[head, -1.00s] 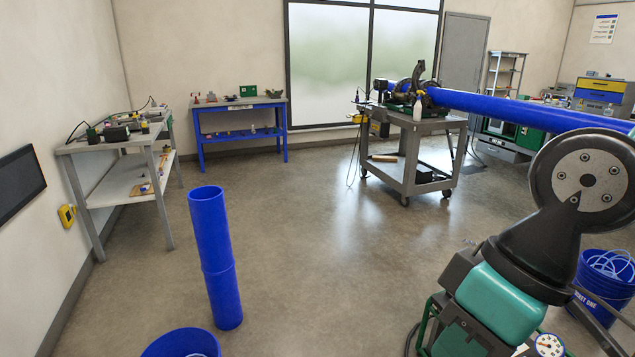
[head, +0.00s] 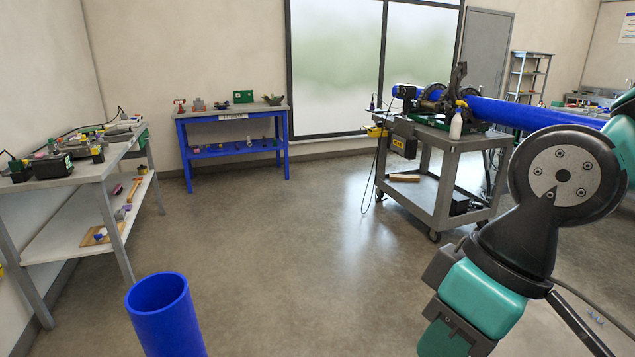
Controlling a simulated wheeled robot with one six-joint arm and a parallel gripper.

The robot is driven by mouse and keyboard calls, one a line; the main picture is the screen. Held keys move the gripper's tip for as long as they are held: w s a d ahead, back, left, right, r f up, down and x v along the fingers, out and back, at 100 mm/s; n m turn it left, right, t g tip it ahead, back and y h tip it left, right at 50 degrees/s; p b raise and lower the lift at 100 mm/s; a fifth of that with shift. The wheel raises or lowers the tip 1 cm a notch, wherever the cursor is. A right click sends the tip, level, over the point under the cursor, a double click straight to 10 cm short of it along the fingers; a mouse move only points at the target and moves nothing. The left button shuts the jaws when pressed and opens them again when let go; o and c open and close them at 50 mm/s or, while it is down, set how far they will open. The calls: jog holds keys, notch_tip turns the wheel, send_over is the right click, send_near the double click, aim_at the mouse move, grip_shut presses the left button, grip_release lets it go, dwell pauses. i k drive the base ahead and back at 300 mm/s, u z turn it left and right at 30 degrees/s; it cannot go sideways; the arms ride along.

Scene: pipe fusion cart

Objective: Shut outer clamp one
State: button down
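The clamps (head: 434,92) are dark rings on the fusion machine, on top of the grey cart (head: 458,142) at the right. One dark clamp part (head: 459,76) stands up above the rest. I cannot tell which clamp is outer clamp one, or whether it is open or shut. A long blue pipe (head: 535,115) runs from the clamps toward the right, and a short blue pipe end (head: 402,91) shows at their left. My arm is in the right foreground, well apart from the cart. My gripper is out of view.
An upright blue pipe (head: 166,315) stands at the front left. A grey bench (head: 80,182) with tools is along the left wall. A blue table (head: 233,118) stands at the back. A white bottle (head: 456,125) is on the cart's near edge. The middle floor is clear.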

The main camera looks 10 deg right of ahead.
aim_at(459, 73)
jog(key=z, duration=0.1)
jog(key=i, duration=2.05)
jog(key=z, duration=0.6)
jog(key=i, duration=2.4)
jog(key=z, duration=0.6)
jog(key=i, duration=0.9)
jog(key=z, duration=0.05)
